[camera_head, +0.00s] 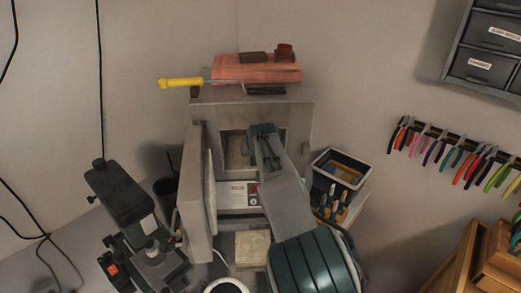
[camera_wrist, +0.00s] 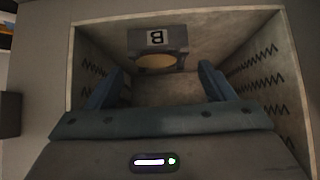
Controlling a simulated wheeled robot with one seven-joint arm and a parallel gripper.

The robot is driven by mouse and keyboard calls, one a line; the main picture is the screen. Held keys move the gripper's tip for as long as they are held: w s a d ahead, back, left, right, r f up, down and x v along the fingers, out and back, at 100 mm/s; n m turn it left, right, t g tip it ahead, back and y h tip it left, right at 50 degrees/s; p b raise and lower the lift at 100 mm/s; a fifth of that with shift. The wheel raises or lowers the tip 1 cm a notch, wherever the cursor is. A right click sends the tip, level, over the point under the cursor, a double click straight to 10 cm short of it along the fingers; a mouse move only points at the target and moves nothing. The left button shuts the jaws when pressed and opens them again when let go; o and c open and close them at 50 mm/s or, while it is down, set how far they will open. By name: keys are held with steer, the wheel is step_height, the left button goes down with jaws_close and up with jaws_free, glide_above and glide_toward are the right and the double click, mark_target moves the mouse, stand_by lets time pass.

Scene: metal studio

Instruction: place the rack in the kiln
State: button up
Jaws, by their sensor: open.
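The kiln (camera_head: 302,110) stands at the middle with its door (camera_head: 196,190) swung open to the left. My gripper (camera_head: 262,130) reaches in at the kiln opening. In the wrist view the open fingers of my gripper (camera_wrist: 161,70) point into the chamber (camera_wrist: 262,55), with zigzag heating coils on both side walls. A grey block-like piece (camera_wrist: 175,38), marked with a letter plate and a tan round patch, sits inside at the back, beyond the fingertips and apart from them. It looks to be the rack, but I cannot be sure. Nothing is between the fingers.
A reddish brick slab (camera_head: 235,68) and a yellow-handled tool (camera_head: 180,83) lie on top of the kiln. A bin of tools (camera_head: 340,175) stands to its right, a microscope (camera_head: 135,215) to its left. Pliers (camera_head: 450,150) hang on the right wall. The chamber walls are close around my gripper.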

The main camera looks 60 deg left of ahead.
steer(key=b+v, duration=0.3)
steer(key=v, duration=0.6)
steer(key=shift+d, duration=0.15)
